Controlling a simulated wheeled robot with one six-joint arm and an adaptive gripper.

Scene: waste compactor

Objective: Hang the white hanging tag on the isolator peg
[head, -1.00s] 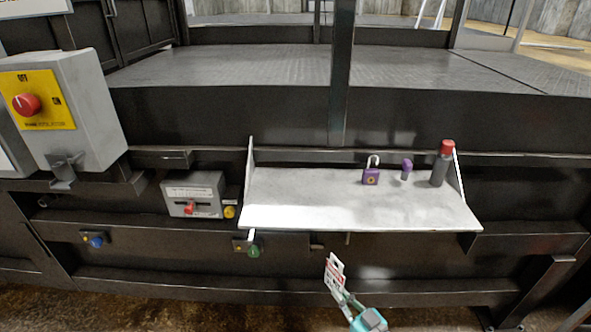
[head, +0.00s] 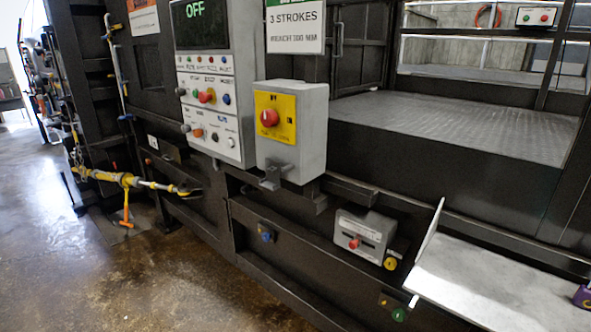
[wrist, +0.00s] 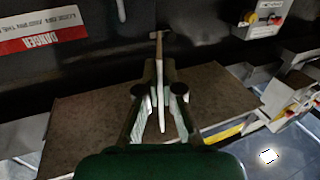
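The grey isolator box (head: 310,130) has a yellow plate and a red rotary knob (head: 269,117) in the head view. A small grey bracket (head: 276,176) juts out under its front; I cannot clearly make out a peg on it. My gripper (wrist: 161,95) shows only in the wrist view. Its fingers are close together on a thin pale strip, the white hanging tag (wrist: 160,108) seen edge-on. A thin tan piece with a crossbar extends beyond the fingertips. The tag's printed face is hidden.
A control panel (head: 213,80) reading OFF stands left of the isolator. Below right are a small grey box (head: 364,237) with a red lever and a white shelf (head: 490,290). A purple padlock (head: 582,296) shows at the right edge.

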